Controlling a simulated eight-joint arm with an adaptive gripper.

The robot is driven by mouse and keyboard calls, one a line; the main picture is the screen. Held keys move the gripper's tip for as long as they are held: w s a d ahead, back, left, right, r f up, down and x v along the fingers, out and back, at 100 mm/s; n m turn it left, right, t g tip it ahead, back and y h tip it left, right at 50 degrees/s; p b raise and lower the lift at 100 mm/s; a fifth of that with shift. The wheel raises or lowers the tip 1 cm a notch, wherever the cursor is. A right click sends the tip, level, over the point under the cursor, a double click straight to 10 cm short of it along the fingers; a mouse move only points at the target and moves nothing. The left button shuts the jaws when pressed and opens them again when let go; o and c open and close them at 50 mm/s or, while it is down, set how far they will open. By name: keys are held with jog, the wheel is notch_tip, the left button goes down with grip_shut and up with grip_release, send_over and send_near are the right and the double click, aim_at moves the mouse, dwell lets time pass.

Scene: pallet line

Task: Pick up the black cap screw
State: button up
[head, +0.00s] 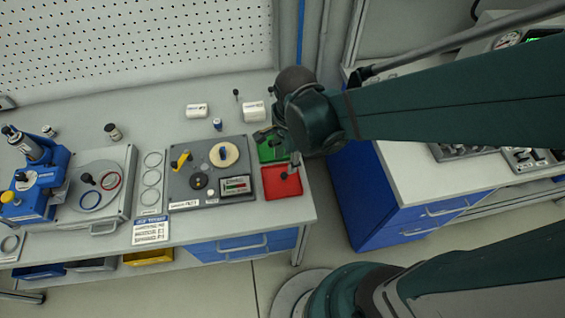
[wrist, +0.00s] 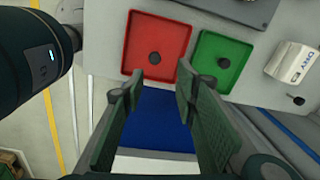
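A small black part with a round head and thin stem, which looks like the black cap screw (head: 236,94), stands at the back of the bench in the head view. A similar small black part (wrist: 297,99) shows at the right edge of the wrist view; I cannot tell if it is the same one. Dark round pieces sit in the red tray (wrist: 155,58) and the green tray (wrist: 223,62); I cannot tell what they are. My gripper (wrist: 161,80) is open and empty. In the head view my gripper (head: 279,147) is over the trays, apart from the part at the back.
The red tray (head: 292,189) and green tray (head: 268,154) lie at the bench's right end. White boxes (head: 197,111) (head: 254,111) stand behind. A grey fixture board (head: 178,191) lies left of the trays. A blue cabinet (head: 358,185) stands right, across a gap.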

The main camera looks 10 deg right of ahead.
aim_at(284, 174)
jog(key=shift+s+a+f+m+g+p, duration=0.2)
jog(key=shift+a+m+p, duration=0.15)
jog(key=shift+m, duration=0.15)
jog(key=shift+s+a+f+m+g+p, duration=0.1)
jog(key=shift+s+a+m+g+p, duration=0.15)
jog(key=shift+m, duration=0.25)
jog(key=shift+w, duration=0.1)
jog(key=shift+f, duration=1.25)
jog(key=shift+f+b, duration=0.75)
jog(key=shift+f, duration=1.85)
jog(key=shift+a, duration=0.1)
jog(key=c, duration=0.8)
